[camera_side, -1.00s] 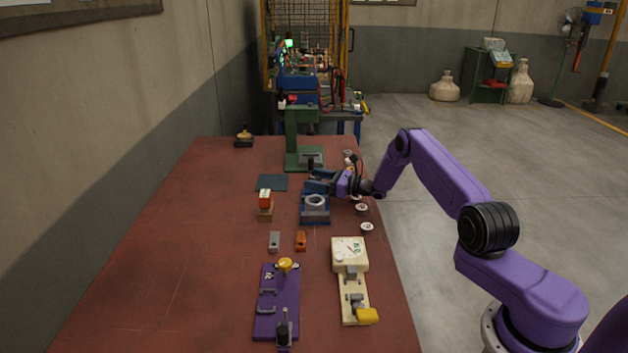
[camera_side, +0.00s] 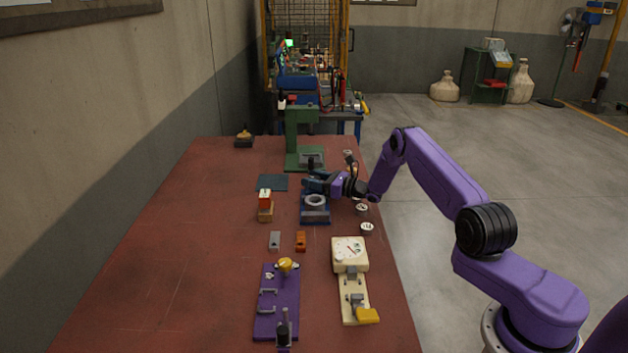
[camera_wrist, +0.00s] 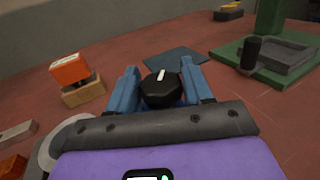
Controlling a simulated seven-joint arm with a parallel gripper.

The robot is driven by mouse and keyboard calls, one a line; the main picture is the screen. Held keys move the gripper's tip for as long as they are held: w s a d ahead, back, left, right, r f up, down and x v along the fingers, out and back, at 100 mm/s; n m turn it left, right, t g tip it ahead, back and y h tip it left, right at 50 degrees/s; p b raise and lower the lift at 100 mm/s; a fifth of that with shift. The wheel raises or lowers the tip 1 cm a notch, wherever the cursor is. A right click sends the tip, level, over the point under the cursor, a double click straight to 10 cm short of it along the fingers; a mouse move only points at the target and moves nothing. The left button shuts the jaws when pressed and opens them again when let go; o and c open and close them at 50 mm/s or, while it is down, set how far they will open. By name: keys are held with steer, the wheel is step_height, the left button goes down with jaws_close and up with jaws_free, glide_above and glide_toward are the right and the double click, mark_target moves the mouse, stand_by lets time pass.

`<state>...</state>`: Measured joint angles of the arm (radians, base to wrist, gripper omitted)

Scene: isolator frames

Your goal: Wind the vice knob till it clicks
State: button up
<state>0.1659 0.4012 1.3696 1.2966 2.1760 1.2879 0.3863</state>
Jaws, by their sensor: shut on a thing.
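The vice knob (camera_wrist: 161,89) is black with a white pointer mark and shows in the wrist view between my two blue fingers. My gripper (camera_wrist: 160,84) is shut on the knob, one finger on each side. In the side view my gripper (camera_side: 316,184) sits at the far end of the blue vice (camera_side: 315,216), and the knob is hidden there. A pale ring (camera_side: 315,200) lies on the vice; part of it shows at lower left in the wrist view (camera_wrist: 62,140).
An orange block on a wooden block (camera_side: 265,205) stands left of the vice. A dark teal mat (camera_side: 272,183) lies behind it. A green press (camera_side: 302,150) stands beyond. A dial box (camera_side: 349,253) and purple fixture (camera_side: 277,303) are nearer. The table's left side is clear.

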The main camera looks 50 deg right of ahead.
steer(key=shift+h, duration=0.3)
steer(key=o, duration=1)
steer(key=shift+c, duration=0.2)
steer(key=shift+s+d, duration=0.2)
steer(key=shift+s, duration=0.25)
steer(key=shift+m, duration=0.3)
steer(key=v, duration=0.4)
steer(key=shift+s, duration=0.2)
step_height(320, 180, up, 7)
steer(key=shift+w, duration=0.1)
